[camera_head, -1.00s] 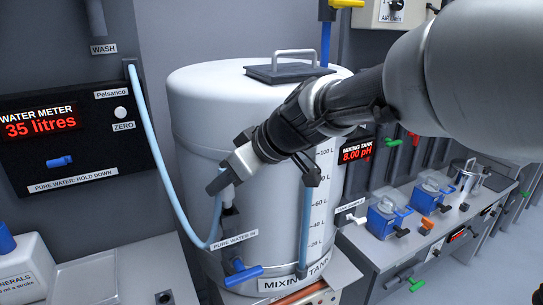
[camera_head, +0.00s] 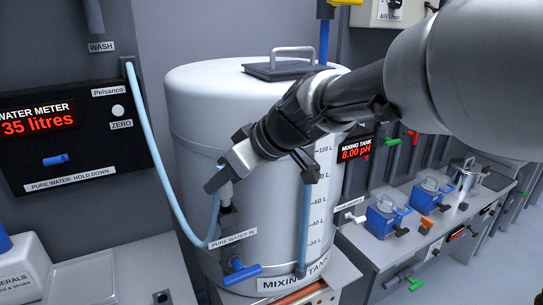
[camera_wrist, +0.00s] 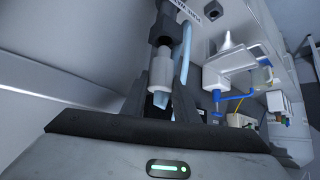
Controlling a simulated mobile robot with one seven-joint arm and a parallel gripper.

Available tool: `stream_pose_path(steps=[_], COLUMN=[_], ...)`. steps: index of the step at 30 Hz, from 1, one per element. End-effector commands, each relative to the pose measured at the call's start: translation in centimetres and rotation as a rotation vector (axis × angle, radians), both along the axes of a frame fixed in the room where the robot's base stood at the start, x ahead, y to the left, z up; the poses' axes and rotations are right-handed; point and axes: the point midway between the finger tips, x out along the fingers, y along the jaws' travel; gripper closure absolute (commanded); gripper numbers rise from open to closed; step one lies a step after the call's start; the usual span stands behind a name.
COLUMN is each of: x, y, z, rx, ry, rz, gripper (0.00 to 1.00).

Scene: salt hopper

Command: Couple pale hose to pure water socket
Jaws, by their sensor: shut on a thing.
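The pale blue hose (camera_head: 160,160) runs from the top of the water meter panel, loops low beside the mixing tank and rises to my gripper (camera_head: 219,180). My gripper is shut on its white end piece (camera_wrist: 161,72), which also shows below the jaws in the head view (camera_head: 226,192). The dark pure water socket (camera_head: 228,219) stands on the tank front, just below that end piece. In the wrist view the socket (camera_wrist: 161,24) is in line with the end piece, a short grey part showing between them. I cannot tell whether they are locked together.
The mixing tank (camera_head: 245,110) stands close behind my gripper. A blue valve handle (camera_head: 243,274) sits below the socket. The water meter panel (camera_head: 75,150) is at left. A bench (camera_head: 375,247) with blue devices is at right.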

Motion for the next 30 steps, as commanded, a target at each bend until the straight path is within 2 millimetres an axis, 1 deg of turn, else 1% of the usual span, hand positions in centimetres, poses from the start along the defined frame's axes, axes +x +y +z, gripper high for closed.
stream_pose_path(steps=[30], x=[0.0], y=[0.0], z=[-1.4], rx=[0.001], ry=[-0.001], rz=[-0.001], gripper=[1.0])
